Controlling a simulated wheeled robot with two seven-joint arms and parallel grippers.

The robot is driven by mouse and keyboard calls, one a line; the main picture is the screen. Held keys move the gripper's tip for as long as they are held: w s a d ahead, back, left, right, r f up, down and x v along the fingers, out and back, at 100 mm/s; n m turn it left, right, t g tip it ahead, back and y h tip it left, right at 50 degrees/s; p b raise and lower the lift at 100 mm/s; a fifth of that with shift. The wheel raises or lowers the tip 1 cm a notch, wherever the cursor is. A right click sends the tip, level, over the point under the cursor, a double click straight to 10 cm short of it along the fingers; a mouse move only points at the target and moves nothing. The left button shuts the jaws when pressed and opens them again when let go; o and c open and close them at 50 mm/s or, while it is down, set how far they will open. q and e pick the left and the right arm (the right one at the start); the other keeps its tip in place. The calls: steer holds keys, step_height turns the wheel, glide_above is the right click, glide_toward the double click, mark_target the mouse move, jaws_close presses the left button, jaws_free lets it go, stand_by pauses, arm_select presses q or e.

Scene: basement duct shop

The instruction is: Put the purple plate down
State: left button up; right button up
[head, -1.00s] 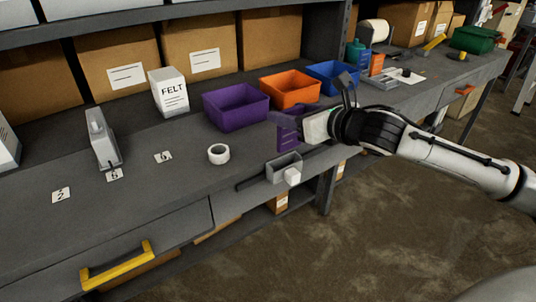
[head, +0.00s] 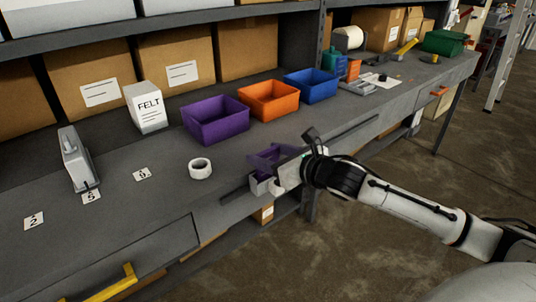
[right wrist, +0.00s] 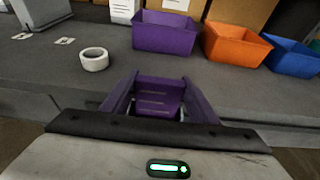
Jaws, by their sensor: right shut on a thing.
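My right gripper (head: 268,160) is shut on the purple plate (right wrist: 158,97), which has pale lines on its face. In the right wrist view the plate sits between the two purple fingers. In the head view the plate and fingers overlap in similar purple, so the plate's outline is hard to tell. I cannot tell whether the plate touches the holder or the bench. My left gripper is not in view.
On the grey bench (head: 150,205) stand purple (head: 215,120), orange (head: 268,100) and blue (head: 311,86) bins. A white tape roll (head: 200,168) lies left of the gripper. A FELT box (head: 146,108) and numbered cards are further left. Bare bench lies around the tape roll.

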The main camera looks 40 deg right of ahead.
steer(key=o, duration=1)
steer(key=shift+o, duration=0.2)
steer(key=a+v, duration=0.1)
steer(key=v, duration=1.1)
steer(key=s+d+f+m+g+h, duration=0.15)
steer(key=s+f+m, duration=0.25)
steer(key=f+m, duration=0.55)
steer(key=s+f+m+g, duration=0.2)
steer(key=s+f+m, duration=0.1)
steer(key=f+m, duration=0.6)
steer(key=s+a+f+m+g+y, duration=0.1)
steer(key=s+a+f+m, duration=0.4)
steer(key=a, duration=0.5)
steer(key=s+a+f+m+g+y, duration=0.1)
steer(key=s+a+f+m, duration=0.3)
steer(key=a+f+m, duration=0.6)
steer(key=shift+s+m+y+p, duration=0.35)
steer(key=shift+m, duration=0.4)
steer(key=shift+f+g, duration=0.15)
steer(key=shift+g, duration=0.1)
